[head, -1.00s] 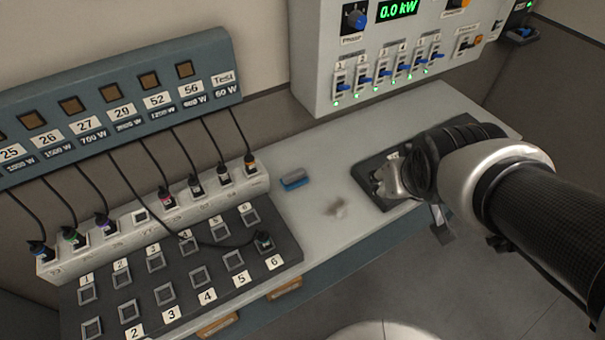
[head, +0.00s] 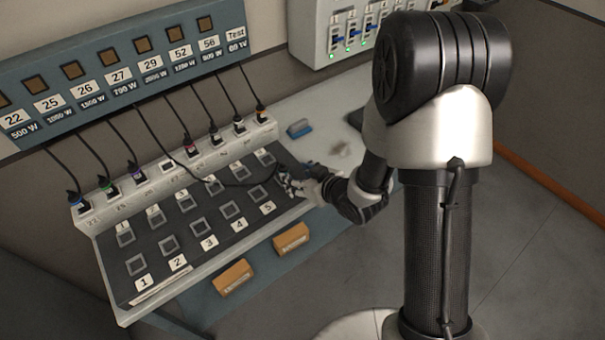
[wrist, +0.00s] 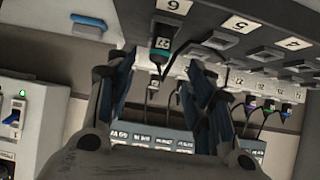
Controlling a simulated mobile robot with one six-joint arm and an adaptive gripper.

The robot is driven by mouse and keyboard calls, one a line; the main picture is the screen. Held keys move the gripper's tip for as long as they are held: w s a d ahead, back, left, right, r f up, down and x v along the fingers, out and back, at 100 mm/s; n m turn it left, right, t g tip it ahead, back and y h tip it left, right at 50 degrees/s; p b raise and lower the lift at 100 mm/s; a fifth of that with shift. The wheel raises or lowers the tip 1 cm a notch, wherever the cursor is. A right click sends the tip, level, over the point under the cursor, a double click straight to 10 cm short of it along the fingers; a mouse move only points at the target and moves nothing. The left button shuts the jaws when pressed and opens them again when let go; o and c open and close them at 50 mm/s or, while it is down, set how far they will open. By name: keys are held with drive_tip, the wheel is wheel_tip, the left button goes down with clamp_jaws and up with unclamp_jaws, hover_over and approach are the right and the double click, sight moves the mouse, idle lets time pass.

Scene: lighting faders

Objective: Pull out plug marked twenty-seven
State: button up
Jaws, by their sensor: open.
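In the wrist view, a dark plug (wrist: 162,43) with a small white tag and a greenish band sits in the socket beside label 6 (wrist: 172,6). The tag looks like 27, but its digits are small. A black cable runs from it. My gripper (wrist: 160,85) is open, its two fingers apart with the plug ahead, between their tips in the picture. In the head view my gripper (head: 289,183) is at the right end of the dark socket panel (head: 190,262) and mostly hides the plug.
A white plug strip (head: 96,211) behind the panel holds several cabled plugs and one empty socket (head: 168,166). A labelled lamp panel (head: 100,75) is above it. A blue block (head: 300,128) lies on the bench. A control box (head: 310,35) stands at the back.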

sight(286, 171)
drive_tip(key=b+x, duration=0.2)
drive_tip(key=x, duration=0.4)
drive_tip(key=shift+s+f, duration=0.1)
drive_tip(key=shift+f, duration=0.05)
drive_tip(key=shift+b+x, duration=0.55)
drive_tip(key=shift+x, duration=0.3)
drive_tip(key=shift+c, duration=0.2)
drive_tip(key=c, duration=1.1)
drive_tip(key=shift+r, duration=0.4)
drive_tip(key=shift+r+p, duration=1.7)
drive_tip(key=shift+r, duration=0.45)
drive_tip(key=shift+r, duration=0.1)
